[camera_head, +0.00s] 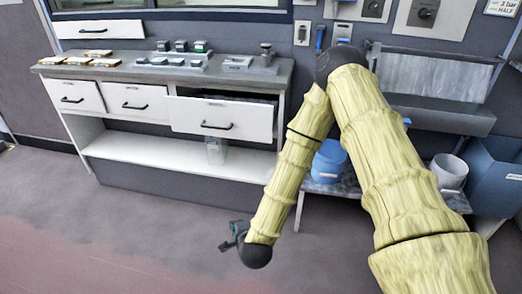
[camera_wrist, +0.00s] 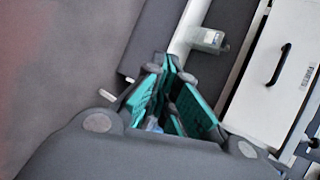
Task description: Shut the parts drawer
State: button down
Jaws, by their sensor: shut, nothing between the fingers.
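The parts drawer (camera_head: 222,119) is the rightmost white drawer under the grey counter. It stands pulled out, with a dark gap showing above its front. A dark bar handle is on its front. In the wrist view, a white drawer front (camera_wrist: 264,103) with a dark handle stands at the right, tilted in the picture. My gripper (camera_head: 226,243) is low over the floor, in front of the bench and apart from the drawer. In the wrist view its teal-lined fingers (camera_wrist: 166,66) are together and empty.
Two other white drawers (camera_head: 73,97) (camera_head: 137,103) to the left look shut. The counter (camera_head: 130,71) holds several small parts. A white lower shelf (camera_head: 150,152) carries a clear container (camera_head: 215,151). A blue bucket (camera_head: 327,163) stands behind my arm. The floor at left is free.

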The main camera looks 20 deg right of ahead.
jog(key=w+d+r+m+t+h+b, duration=0.2)
jog(key=w+r+m+b, duration=0.1)
jog(key=w+m, duration=0.2)
jog(key=w+d+r+m+t+h+b, duration=0.1)
jog(key=w+d+r+m+b, duration=0.1)
jog(key=w+m, duration=0.25)
jog(key=m+t+h+b, duration=0.1)
jog(key=m+h+b, duration=0.5)
jog(key=m, duration=0.7)
send_near(263, 131)
jog(key=shift+h, duration=0.3)
jog(key=b+x, duration=0.1)
jog(key=x, duration=0.6)
jog(key=shift+w+a+f, duration=0.1)
jog(key=shift+f, duration=0.1)
jog(key=shift+w, duration=0.1)
jog(key=b+x, duration=0.3)
jog(key=x, duration=0.5)
jog(key=shift+w+d+f, duration=0.1)
jog(key=shift+w+d, duration=0.1)
jog(key=shift+d, duration=0.05)
jog(key=shift+w+d+r, duration=0.1)
jog(key=shift+d+r, duration=0.1)
jog(key=shift+r, duration=0.2)
jog(key=shift+a, duration=0.1)
